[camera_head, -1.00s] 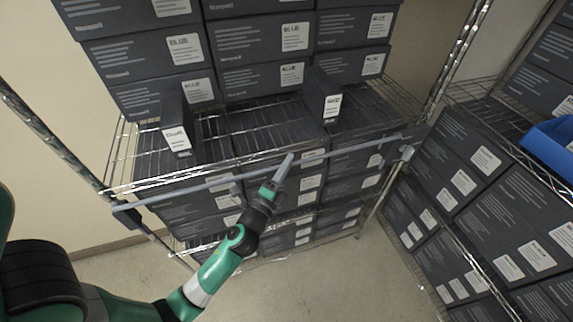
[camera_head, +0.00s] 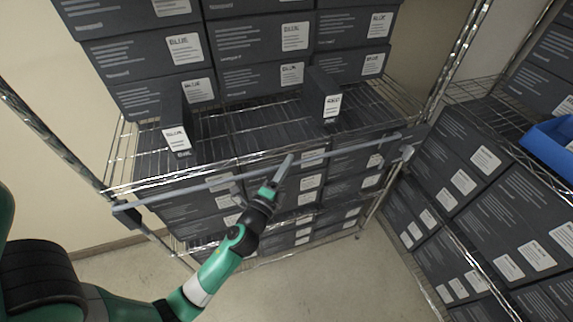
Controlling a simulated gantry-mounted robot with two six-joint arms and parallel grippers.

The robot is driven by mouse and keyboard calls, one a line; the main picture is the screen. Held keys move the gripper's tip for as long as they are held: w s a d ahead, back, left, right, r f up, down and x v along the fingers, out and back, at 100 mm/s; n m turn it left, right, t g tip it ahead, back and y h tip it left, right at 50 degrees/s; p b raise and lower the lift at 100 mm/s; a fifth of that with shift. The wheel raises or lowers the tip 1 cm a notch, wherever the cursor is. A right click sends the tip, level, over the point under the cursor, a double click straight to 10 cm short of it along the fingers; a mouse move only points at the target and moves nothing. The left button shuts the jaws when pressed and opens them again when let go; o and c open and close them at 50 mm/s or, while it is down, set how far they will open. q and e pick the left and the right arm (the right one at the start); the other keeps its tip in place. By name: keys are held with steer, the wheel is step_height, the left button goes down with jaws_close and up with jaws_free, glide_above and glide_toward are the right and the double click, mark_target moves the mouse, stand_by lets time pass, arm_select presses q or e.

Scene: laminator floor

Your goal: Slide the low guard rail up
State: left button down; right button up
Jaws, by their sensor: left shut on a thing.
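The low guard rail (camera_head: 220,183) is a thin grey bar across the front of the wire rack, near the height of its middle shelf edge. It runs from a bracket on the left post to a bracket (camera_head: 406,153) on the right post. My green and black left arm reaches up from below. Its left gripper (camera_head: 287,163) is shut on the guard rail right of the bar's middle; the jaws partly hide the bar there. My right gripper is not in view.
The wire shelf (camera_head: 215,132) behind the rail holds two upright dark boxes, with bare wire between them. Stacked dark boxes (camera_head: 262,75) fill the rack above and below. A second rack with boxes and a blue bin (camera_head: 551,140) stands at right. The floor (camera_head: 300,285) in front is clear.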

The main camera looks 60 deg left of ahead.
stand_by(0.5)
arm_select(q)
step_height(320, 180, up, 9)
steer(key=p, duration=0.8)
steer(key=shift+f, duration=0.1)
steer(key=c, duration=0.8)
jaws_free()
steer(key=shift+c, duration=0.2)
steer(key=shift+f, duration=0.1)
